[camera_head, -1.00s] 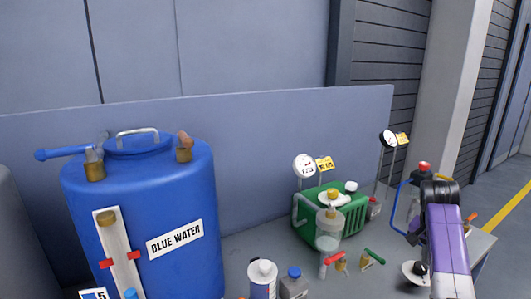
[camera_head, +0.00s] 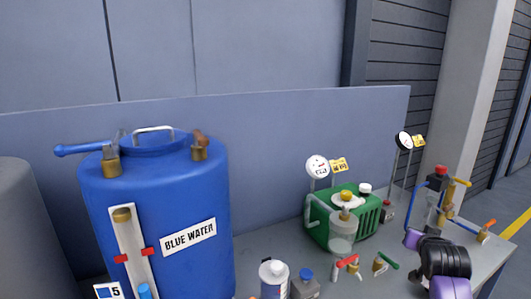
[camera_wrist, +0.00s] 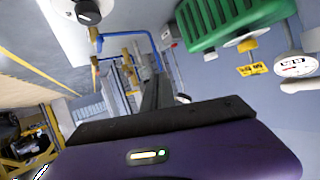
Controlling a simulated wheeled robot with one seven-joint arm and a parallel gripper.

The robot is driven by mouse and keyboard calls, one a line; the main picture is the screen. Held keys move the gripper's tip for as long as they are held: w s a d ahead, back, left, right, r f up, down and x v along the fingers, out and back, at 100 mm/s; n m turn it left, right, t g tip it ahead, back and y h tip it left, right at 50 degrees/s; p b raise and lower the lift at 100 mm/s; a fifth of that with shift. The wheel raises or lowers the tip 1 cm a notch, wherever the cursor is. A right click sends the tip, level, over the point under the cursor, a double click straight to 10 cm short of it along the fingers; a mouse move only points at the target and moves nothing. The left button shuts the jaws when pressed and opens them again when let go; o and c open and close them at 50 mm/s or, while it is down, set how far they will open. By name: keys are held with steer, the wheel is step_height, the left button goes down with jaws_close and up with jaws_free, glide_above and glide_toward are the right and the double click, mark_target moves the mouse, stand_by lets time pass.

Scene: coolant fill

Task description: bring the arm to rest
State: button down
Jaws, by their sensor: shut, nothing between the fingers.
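My arm (camera_head: 445,262), purple and black, shows at the lower right of the head view, in front of the right end of the bench. In the wrist view, my gripper (camera_wrist: 157,82) points away from its purple housing, with the dark fingers together and nothing held. The fingers point towards the blue pipe and brass fittings, apart from them as far as I can tell. I cannot make out the fingertips clearly in the head view.
A blue drum (camera_head: 165,215) labelled BLUE WATER stands at the left. A green machine (camera_head: 340,215) with gauges sits on the bench (camera_head: 255,243). A blue pipe (camera_head: 417,200) with a red-capped fitting (camera_head: 440,172) stands close behind my arm.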

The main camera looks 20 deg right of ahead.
steer(key=s+a+f+n+t+y, duration=0.1)
steer(key=s+a+f+n+t, duration=0.1)
steer(key=s+a, duration=0.45)
steer(key=s+a+f+n+t+y, duration=0.1)
steer(key=s+a+n+t, duration=0.15)
steer(key=a, duration=0.75)
steer(key=s+a+f+n+t, duration=0.1)
steer(key=s+a+f+t, duration=0.1)
steer(key=s+a, duration=0.45)
steer(key=s+a+n+y, duration=0.2)
steer(key=s+a+y, duration=0.1)
steer(key=s+a, duration=0.6)
steer(key=s+a+n+g+y, duration=0.1)
steer(key=s+a+n+y, duration=0.1)
steer(key=s+a, duration=0.8)
steer(key=s+y, duration=0.1)
steer(key=s, duration=0.7)
steer(key=shift+y+b, duration=0.3)
steer(key=shift+y, duration=0.1)
